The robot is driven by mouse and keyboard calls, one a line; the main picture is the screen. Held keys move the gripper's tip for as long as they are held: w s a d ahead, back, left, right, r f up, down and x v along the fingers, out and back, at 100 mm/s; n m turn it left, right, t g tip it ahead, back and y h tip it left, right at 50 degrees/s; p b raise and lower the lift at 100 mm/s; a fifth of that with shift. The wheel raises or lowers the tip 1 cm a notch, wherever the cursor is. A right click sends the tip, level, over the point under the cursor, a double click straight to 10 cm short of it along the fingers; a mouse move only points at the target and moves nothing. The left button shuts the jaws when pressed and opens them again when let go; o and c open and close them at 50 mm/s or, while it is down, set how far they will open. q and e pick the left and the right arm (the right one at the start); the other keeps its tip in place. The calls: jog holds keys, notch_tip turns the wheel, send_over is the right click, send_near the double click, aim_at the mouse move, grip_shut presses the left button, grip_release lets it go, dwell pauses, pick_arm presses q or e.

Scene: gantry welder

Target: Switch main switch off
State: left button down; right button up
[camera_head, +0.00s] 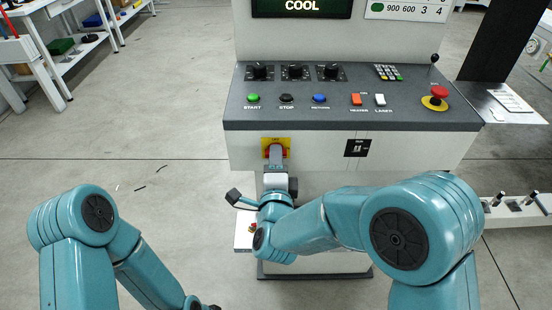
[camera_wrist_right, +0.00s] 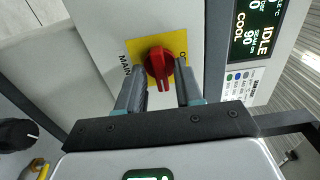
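The main switch is a red rotary knob on a yellow plate (camera_head: 287,142) on the front of the console, below its button panel. In the right wrist view the red knob (camera_wrist_right: 158,63) sits on the yellow plate (camera_wrist_right: 135,46), with "MAIN" lettering on its left and a partly hidden letter on its right. My right gripper (camera_head: 276,157) is in front of the switch. In the wrist view its two fingers (camera_wrist_right: 159,78) are apart, one on each side of the knob, with gaps visible. My left arm is at the lower left; its gripper is out of the picture.
The sloping console panel (camera_head: 350,115) above the switch carries knobs, coloured buttons and a red emergency stop (camera_head: 439,92). A black socket-like plate (camera_head: 357,148) is right of the switch. A lever shelf (camera_head: 515,208) stands at the right. The floor at left is mostly clear.

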jog(key=c, duration=0.5)
jog(key=n+b, duration=0.4)
jog(key=n, duration=1.3)
jog(key=shift+n, duration=0.4)
dwell(0.4)
